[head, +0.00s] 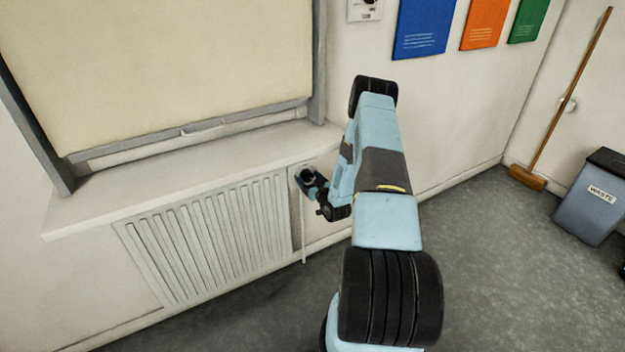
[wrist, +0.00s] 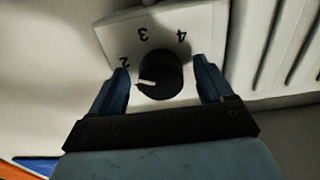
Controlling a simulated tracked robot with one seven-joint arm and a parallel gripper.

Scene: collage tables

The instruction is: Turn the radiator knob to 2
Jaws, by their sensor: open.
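The black radiator knob (wrist: 162,78) sits on a white plate (wrist: 205,22) in the wrist view. Its white pointer line points to the left, a little below the digit 2. The digits 3 and 4 show above the knob; other marks are hidden or out of view. My gripper (wrist: 160,66) is open, with one blue finger left of the knob and the other right of it. Both fingers look apart from the knob. In the head view my gripper (head: 313,184) is at the right end of the white radiator (head: 205,240), largely covering the knob.
A window sill (head: 180,175) juts out above the radiator, and a thin white pipe (head: 303,235) runs down beside it. A broom (head: 560,120) and a grey waste bin (head: 590,205) stand far right. The floor between is clear.

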